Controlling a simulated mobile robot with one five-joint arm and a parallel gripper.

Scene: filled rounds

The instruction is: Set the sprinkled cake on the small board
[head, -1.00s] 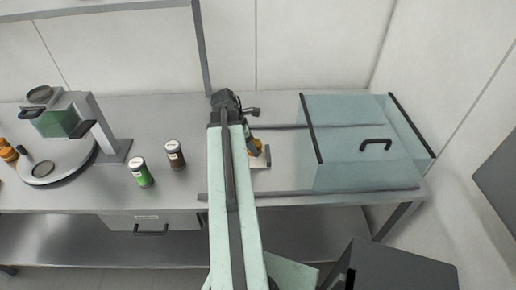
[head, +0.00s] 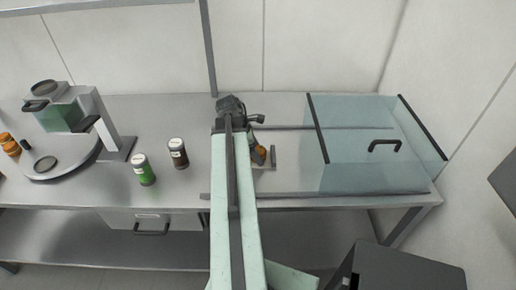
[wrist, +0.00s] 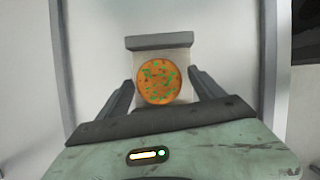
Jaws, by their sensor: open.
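The sprinkled cake (wrist: 158,82) is a round orange disc with green sprinkles in the wrist view. It shows over the small board (wrist: 178,116), a pale plate with a raised grey bar at its far end. My gripper (wrist: 160,86) is open, with one finger on each side of the cake and visible gaps between. In the head view the cake (head: 260,155) is a small orange patch beside my gripper (head: 259,149), partly hidden by my arm. The board's grey bar (head: 273,157) shows just right of it.
A clear case with a black handle (head: 384,146) stands on the right of the steel counter (head: 190,110). A green jar (head: 146,172) and a brown jar (head: 178,154) stand left of my arm. A press-like machine (head: 72,125) with orange pieces beside it is at far left.

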